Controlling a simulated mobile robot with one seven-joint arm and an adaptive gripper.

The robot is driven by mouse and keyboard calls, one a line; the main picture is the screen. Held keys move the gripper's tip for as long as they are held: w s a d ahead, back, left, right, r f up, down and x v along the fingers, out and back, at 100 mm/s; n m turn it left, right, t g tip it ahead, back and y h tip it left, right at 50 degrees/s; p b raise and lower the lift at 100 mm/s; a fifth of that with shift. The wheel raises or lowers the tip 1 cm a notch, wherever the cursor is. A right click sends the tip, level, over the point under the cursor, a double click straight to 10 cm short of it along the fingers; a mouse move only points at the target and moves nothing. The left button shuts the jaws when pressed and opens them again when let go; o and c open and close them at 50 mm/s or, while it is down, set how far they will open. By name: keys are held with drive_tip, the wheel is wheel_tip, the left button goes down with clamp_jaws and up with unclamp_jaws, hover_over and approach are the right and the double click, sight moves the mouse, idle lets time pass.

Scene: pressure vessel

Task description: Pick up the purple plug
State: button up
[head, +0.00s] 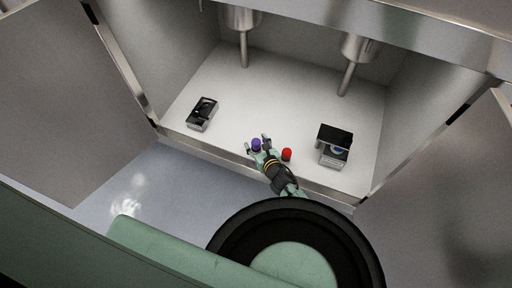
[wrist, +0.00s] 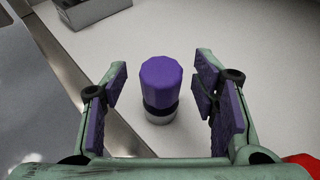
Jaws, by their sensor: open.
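The purple plug (head: 256,144) stands upright on the white cabinet floor, near its front edge. In the wrist view the purple plug (wrist: 161,84) shows a faceted purple top, a dark band and a pale metal base. My gripper (head: 257,146) is open at the plug. In the wrist view my gripper (wrist: 162,92) has one finger on each side of the plug, with a visible gap on both sides. The plug looks slightly beyond or level with the fingertips; its exact depth between them is hard to tell.
A red plug (head: 287,154) stands close to the right of my gripper. A black-topped device (head: 333,143) sits farther right, and a dark metal box (head: 202,114) lies at left. Two pipes (head: 244,50) come down at the back. The cabinet's front lip (head: 215,155) runs below.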

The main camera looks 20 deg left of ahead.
drive_tip(key=shift+w+a+f, duration=0.25)
drive_tip(key=shift+w+a, duration=0.1)
drive_tip(key=shift+w, duration=0.05)
drive_tip(key=shift+c, duration=0.3)
clamp_jaws()
idle(0.3)
